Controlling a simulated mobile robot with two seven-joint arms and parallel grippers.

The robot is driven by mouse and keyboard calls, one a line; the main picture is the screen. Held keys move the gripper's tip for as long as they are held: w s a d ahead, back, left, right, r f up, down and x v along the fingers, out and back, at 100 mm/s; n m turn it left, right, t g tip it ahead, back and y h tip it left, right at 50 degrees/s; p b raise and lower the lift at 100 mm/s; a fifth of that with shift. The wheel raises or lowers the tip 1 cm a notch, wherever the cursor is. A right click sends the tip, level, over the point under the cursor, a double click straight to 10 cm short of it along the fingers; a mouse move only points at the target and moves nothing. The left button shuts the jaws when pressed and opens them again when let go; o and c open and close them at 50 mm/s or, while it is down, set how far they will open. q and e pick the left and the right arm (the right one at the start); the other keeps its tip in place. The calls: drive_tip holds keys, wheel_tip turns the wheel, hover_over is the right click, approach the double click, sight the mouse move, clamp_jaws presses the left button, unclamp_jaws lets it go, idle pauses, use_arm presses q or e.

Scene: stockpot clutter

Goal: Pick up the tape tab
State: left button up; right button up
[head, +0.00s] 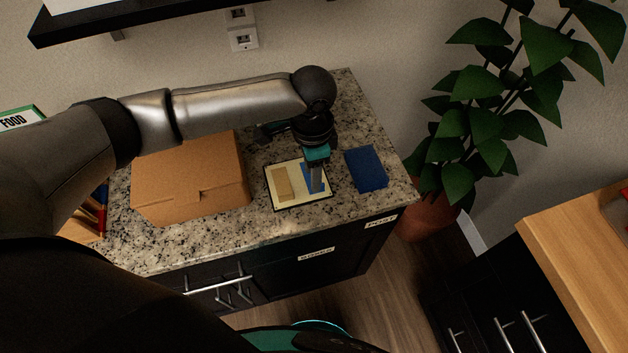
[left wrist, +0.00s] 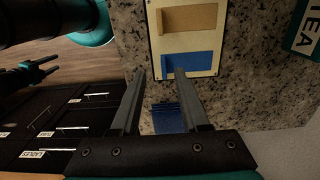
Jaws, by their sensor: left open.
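A pale card (head: 298,204) with a dark border lies flat on the granite counter. It bears a tan tab (head: 282,184) and a blue tab (head: 307,178); I cannot tell which is the tape tab. My left gripper (head: 317,186) points down over the blue tab and partly hides it. In the left wrist view, my open left gripper (left wrist: 160,74) has one fingertip overlapping the edge of the blue tab (left wrist: 190,64). The tan tab (left wrist: 190,18) lies farther off on the card. Nothing is between the fingers at their tips; contact cannot be told.
A dark blue flat block (head: 367,168) lies just right of the card. A brown cardboard box (head: 190,180) stands to the left. A box marked TEA (left wrist: 303,30) shows in the wrist view. The counter's front edge is close to the card. A potted plant (head: 430,218) stands at right.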

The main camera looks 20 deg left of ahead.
use_arm(q)
drive_tip(key=shift+w+a+f+b, duration=0.15)
drive_tip(key=shift+f+b, duration=0.3)
drive_tip(key=shift+f, duration=2.25)
drive_tip(key=shift+c, duration=0.3)
clamp_jaws()
